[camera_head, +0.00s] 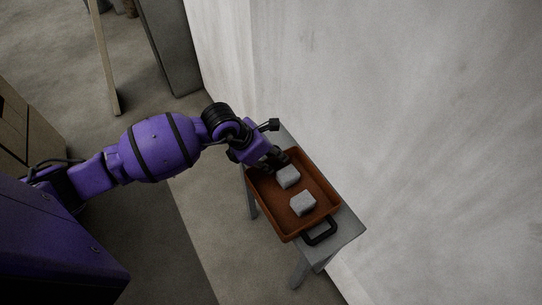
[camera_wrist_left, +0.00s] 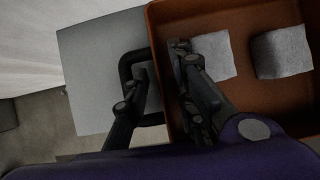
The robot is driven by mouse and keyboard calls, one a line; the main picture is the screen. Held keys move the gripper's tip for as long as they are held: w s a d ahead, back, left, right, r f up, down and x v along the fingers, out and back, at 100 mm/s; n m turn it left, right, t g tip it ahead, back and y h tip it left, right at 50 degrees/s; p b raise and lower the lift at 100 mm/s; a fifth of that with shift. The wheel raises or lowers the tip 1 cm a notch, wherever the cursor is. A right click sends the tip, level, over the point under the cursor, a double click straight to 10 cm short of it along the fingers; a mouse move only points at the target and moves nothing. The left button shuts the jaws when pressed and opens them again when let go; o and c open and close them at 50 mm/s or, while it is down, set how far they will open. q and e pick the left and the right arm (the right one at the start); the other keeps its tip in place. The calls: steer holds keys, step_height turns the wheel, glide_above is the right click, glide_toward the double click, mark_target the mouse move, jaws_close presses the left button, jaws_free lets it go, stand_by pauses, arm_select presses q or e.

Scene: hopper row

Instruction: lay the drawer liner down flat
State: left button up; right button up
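No drawer liner can be made out in either view. An orange-brown tray (camera_head: 318,184) with a black handle (camera_head: 320,233) at its near end sits on a narrow grey stand. Two pale grey blocks (camera_head: 303,203) lie in it, apart from each other. My left gripper (camera_head: 271,160) is at the tray's far end. In the left wrist view the fingers of my left gripper (camera_wrist_left: 164,72) are apart, one inside the tray and one on the side of the other handle (camera_wrist_left: 124,68), with the tray wall between them. Whether they touch it is unclear. My right gripper is out of view.
The grey stand (camera_head: 345,232) is hardly wider than the tray and stands close to a pale wall (camera_head: 420,130). Open floor (camera_head: 170,245) lies to its left. A dark upright panel (camera_head: 168,45) and a leaning wooden post (camera_head: 104,60) stand further back.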

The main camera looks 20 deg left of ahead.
arm_select(q)
steer(key=v, duration=1.2)
steer(key=s+d+n+t+h, duration=0.3)
steer(key=s+d+n+h, duration=0.75)
steer(key=d, duration=0.45)
steer(key=s+a+f+n+t+y, duration=0.25)
steer(key=a+f+n+y, duration=0.2)
steer(key=n, duration=0.55)
steer(key=s+a+f+n+t+y, duration=0.1)
steer(key=a+f+n+t+y, duration=0.35)
steer(key=n, duration=0.55)
steer(key=s+a+f+n+g+y, duration=0.2)
steer(key=s+f+n, duration=0.4)
steer(key=s, duration=0.4)
steer(key=s+a+f+n+g+y, duration=0.2)
steer(key=s+f+n+g, duration=0.3)
steer(key=s, duration=0.5)
step_height(320, 180, down, 2)
steer(key=shift+s+a+f+n+y+p, duration=0.2)
steer(key=shift+a+n+y+p, duration=0.15)
steer(key=shift+n+y, duration=0.4)
